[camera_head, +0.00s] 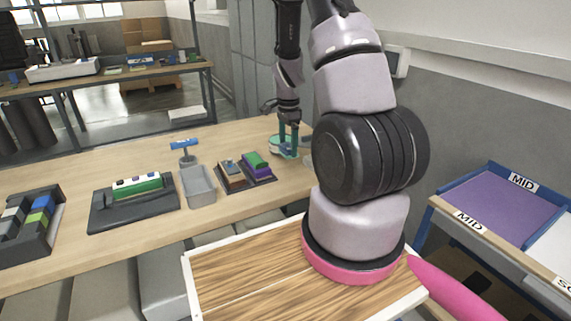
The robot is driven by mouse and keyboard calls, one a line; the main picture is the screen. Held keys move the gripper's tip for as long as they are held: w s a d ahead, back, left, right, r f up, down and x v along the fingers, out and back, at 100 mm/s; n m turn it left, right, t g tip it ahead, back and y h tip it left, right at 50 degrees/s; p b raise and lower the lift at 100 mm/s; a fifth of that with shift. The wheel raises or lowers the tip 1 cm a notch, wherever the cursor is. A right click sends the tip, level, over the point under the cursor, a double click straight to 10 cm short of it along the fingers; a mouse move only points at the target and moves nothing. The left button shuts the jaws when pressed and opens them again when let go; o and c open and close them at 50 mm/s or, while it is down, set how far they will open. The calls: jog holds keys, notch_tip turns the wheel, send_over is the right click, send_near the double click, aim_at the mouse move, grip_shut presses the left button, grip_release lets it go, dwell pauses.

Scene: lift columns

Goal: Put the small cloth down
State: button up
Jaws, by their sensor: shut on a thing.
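My gripper (289,150) points down at the far right part of the wooden table, with its teal fingers close together. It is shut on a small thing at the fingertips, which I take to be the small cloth. A flat green-teal piece (279,145) shows just left of and behind the fingers, low over or on the table; I cannot tell whether it touches the tabletop. The fingers and my arm hide part of this spot.
Left of my gripper, a dark tray (270,182) holds purple, green and brown blocks. Further left are a grey bin (199,187), a blue-topped stand (184,152), a black holder (105,211) and a block organiser (50,240). The table (225,140) is bare behind the dark tray.

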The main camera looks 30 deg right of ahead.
aim_at(288, 147)
jog(key=shift+f, duration=3.45)
jog(key=shift+f, duration=0.15)
jog(key=o, duration=0.9)
notch_tip(288, 147, up, 12)
jog(key=shift+f, duration=0.15)
jog(key=shift+a+r, duration=0.1)
jog(key=shift+r, duration=0.55)
jog(key=s+a+r+n+t+y, duration=0.1)
jog(key=s+a+r+n+t, duration=0.2)
jog(key=r, duration=0.7)
jog(key=s+a+r+n+t, duration=0.1)
jog(key=s+a+r+n, duration=0.3)
jog(key=r, duration=0.6)
jog(key=s+a+r+n+t, duration=0.1)
jog(key=s+a+r+n, duration=0.1)
jog(key=s+r, duration=0.1)
jog(key=s+a+r+n+t, duration=0.1)
jog(key=s+a+r+n, duration=0.1)
jog(key=s, duration=0.3)
jog(key=s+a+r+n+t+y, duration=0.1)
jog(key=s+a+r+n, duration=0.1)
jog(key=s+r, duration=0.2)
jog(key=shift+s+a+r+n, duration=0.1)
jog(key=shift+s+r+n, duration=0.2)
jog(key=shift+s+r, duration=0.05)
